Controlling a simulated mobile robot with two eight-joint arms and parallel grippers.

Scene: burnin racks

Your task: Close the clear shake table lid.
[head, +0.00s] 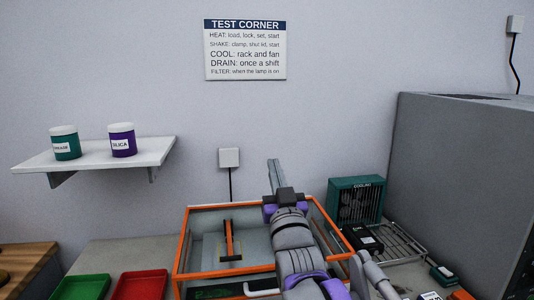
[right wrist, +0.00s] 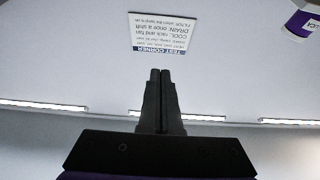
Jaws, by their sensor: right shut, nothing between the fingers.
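The shake table shows in the head view as a clear-walled box with an orange frame (head: 181,243). An orange clamp bar (head: 229,240) stands inside it, seen through the clear sides. A pale handle (head: 262,292) shows below the front orange edge. I cannot tell from this view how far the lid is open. My right arm crosses over the right part of the box and hides it. My right gripper (head: 274,164) is shut and empty, fingers pointing up beyond the back edge; it also shows in the right wrist view (right wrist: 160,74). My left gripper is out of view.
A teal cooling fan box (head: 357,190), a wire rack (head: 402,245) and a large grey cabinet (head: 460,170) stand right. Green (head: 82,288) and red (head: 140,286) trays lie left. A wall shelf (head: 95,158) holds two jars.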

